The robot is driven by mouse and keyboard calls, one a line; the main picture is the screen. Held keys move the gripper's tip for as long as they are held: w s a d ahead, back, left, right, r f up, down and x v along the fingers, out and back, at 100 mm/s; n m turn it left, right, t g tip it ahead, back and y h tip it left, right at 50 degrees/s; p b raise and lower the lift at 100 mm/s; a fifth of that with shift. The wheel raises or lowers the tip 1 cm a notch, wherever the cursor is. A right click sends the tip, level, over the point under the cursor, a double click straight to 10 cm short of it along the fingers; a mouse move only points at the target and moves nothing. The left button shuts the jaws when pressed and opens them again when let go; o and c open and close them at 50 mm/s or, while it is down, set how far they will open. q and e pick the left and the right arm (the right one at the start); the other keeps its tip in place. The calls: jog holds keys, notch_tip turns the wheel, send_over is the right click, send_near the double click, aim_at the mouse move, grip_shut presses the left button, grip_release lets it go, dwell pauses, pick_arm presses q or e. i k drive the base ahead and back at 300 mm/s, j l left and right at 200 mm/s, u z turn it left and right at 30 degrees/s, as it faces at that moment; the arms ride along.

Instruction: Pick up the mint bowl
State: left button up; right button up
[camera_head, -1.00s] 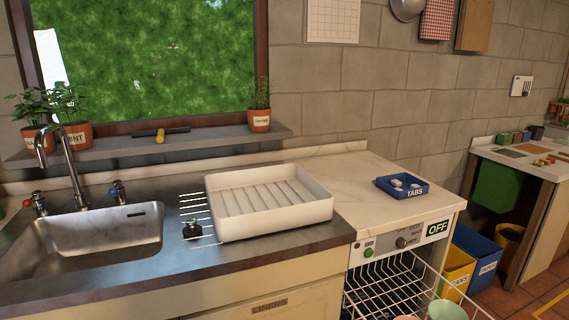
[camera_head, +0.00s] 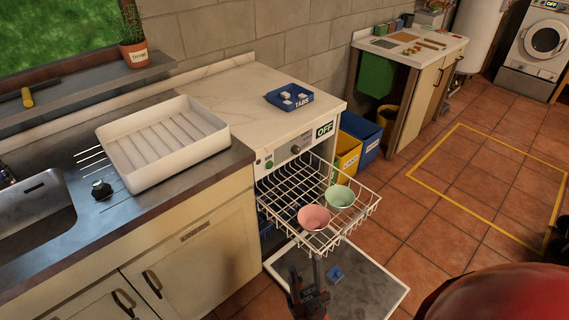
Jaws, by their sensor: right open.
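The mint bowl (camera_head: 341,196) sits upright in the pulled-out white wire rack (camera_head: 285,190) of the dishwasher, toward the rack's right side. A pink bowl (camera_head: 314,217) sits beside it, to the left and nearer to me. My right gripper (camera_head: 306,272) is at the bottom middle, in front of the rack and below the bowls in the picture. It is open and apart from both bowls, with nothing seen between its fingers. My left gripper is not in view.
The dishwasher door (camera_head: 375,292) lies folded down below the rack. A white drying tray (camera_head: 163,143) and a blue tabs tray (camera_head: 289,97) stand on the counter above. Yellow (camera_head: 347,158) and blue bins stand right of the dishwasher. Open tiled floor lies to the right.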

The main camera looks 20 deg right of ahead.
aim_at(340, 198)
jog(key=z, duration=1.05)
